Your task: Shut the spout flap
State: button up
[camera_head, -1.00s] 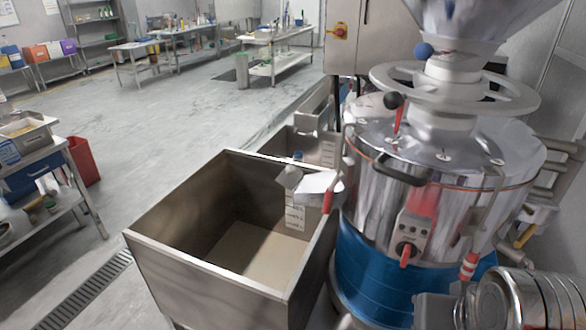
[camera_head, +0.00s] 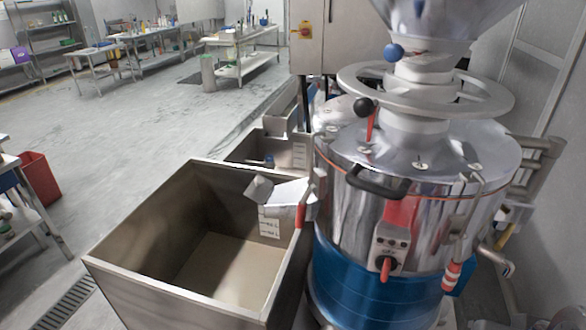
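The bean grinder (camera_head: 380,215) is a large shiny steel drum with a blue lower band. Its metal spout (camera_head: 278,190) sticks out to the left over a steel bin. A bright plate shows at the spout's outer end, with a red handle (camera_head: 301,213) at its right. I cannot tell from this angle which part is the flap or how far it stands open. My gripper is not in view.
The open steel bin (camera_head: 128,277) stands below the spout, with pale material in the bottom. A control panel with a red knob (camera_head: 386,266) is on the grinder's front. A grey handwheel ring (camera_head: 490,105) surrounds its top. Open floor (camera_head: 120,140) lies left.

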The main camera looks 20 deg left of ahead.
aim_at(260, 188)
jog(key=z, duration=0.6)
jog(key=k, duration=1.1)
jog(key=u, duration=1.45)
jog(key=i, duration=0.9)
